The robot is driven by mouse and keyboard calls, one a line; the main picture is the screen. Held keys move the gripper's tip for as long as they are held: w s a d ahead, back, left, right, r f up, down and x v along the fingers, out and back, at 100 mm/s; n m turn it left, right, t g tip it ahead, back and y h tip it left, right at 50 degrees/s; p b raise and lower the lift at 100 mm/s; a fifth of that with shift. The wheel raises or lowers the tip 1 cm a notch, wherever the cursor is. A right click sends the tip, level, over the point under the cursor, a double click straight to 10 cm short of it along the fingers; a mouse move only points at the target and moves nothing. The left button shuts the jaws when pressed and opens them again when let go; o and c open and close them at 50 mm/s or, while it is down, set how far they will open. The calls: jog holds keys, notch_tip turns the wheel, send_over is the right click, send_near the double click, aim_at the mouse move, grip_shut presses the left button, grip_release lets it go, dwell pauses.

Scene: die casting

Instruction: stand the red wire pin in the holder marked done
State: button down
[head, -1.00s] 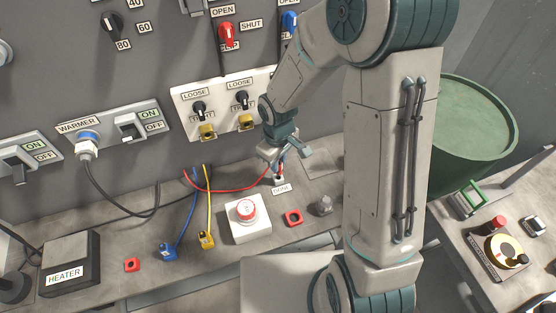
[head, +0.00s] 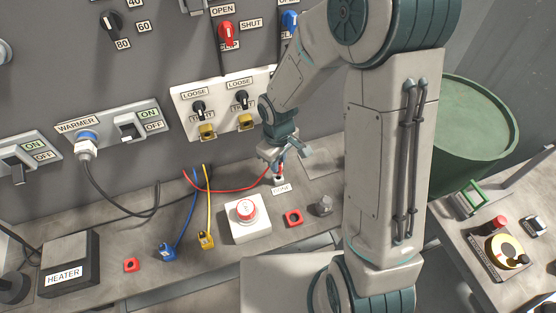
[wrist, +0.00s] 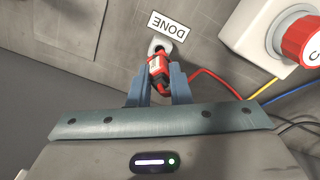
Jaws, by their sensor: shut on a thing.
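My gripper (head: 280,162) is shut on the red wire pin (wrist: 157,74), with one finger on each side of its red body in the wrist view (wrist: 158,90). The pin's red wire runs off to the left in the head view. The holder (wrist: 163,46), a small pale block by the label DONE (wrist: 169,24), is right at the pin's far end. The pin's tip is at or in the holder; how deep it sits I cannot tell. In the head view the holder (head: 279,180) shows just below the fingers.
A white box with a red button (head: 246,211) stands left of the holder. Blue (head: 168,252) and yellow (head: 206,240) wire pins are farther left.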

jog(key=shift+f+b, duration=1.5)
jog(key=shift+f, duration=0.15)
jog(key=c, duration=1.3)
grip_release()
jog(key=shift+r, duration=0.1)
jog(key=shift+o, duration=0.2)
notch_tip(320, 180, up, 14)
jog(key=s+d+r+m+t, duration=0.1)
jog(key=s+d+r+m, duration=0.2)
jog(key=s+d, duration=0.3)
jog(key=s+d+r+m+t, duration=0.2)
jog(key=s+d+r+m, duration=0.1)
jog(key=s+d+m, duration=0.3)
jog(key=shift+s+r, duration=0.4)
